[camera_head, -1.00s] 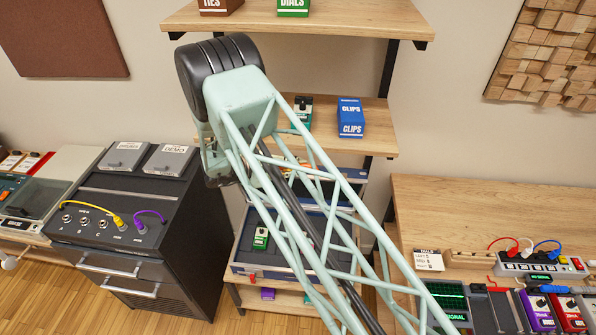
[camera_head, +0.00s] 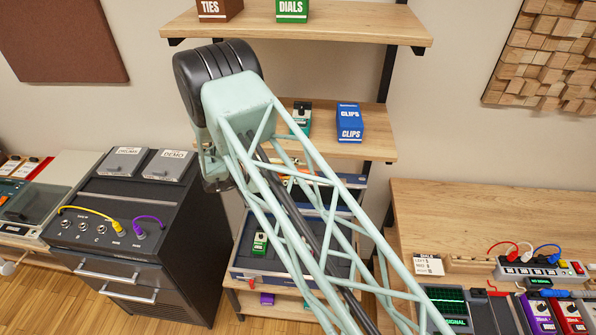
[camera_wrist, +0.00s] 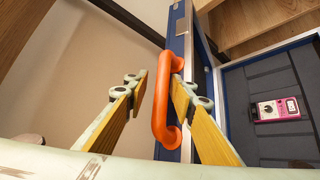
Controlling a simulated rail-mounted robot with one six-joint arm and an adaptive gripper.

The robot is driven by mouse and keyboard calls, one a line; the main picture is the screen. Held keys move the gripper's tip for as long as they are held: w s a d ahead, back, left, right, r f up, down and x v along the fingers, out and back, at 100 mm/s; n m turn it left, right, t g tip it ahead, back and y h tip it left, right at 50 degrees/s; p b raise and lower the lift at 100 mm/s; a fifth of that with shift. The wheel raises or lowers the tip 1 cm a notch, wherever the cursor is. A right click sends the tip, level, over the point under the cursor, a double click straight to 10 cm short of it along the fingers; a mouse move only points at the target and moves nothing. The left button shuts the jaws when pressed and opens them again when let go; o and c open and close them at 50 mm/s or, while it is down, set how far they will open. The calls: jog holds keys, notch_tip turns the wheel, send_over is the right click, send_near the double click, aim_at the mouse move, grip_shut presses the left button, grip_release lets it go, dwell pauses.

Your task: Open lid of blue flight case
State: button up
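The blue flight case (camera_head: 243,275) sits on a lower shelf in the head view, partly behind my arm. Its dark grey interior shows, with a green pedal (camera_head: 260,243) in it. The lid appears raised at the back, and its blue edge (camera_wrist: 180,45) also shows in the wrist view. An orange handle (camera_wrist: 161,105) is fixed to that edge. My gripper (camera_wrist: 160,78) has its two yellow-faced fingers apart, one on each side of the handle. A gap shows between the left finger and the handle; whether the right finger touches it is unclear. The head view hides the fingers.
A pink pedal (camera_wrist: 278,109) lies in the grey interior in the wrist view. The upper shelf (camera_head: 300,28) and middle shelf (camera_head: 375,148) are above the case, with a blue CLIPS box (camera_head: 350,122). A dark amp cabinet (camera_head: 185,225) stands left; a wooden bench (camera_head: 480,215) stands right.

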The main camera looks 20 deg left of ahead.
jog(key=v, duration=1.1)
jog(key=shift+s+a, duration=0.15)
jog(key=shift+s, duration=0.1)
jog(key=shift+r, duration=0.1)
dwell(0.4)
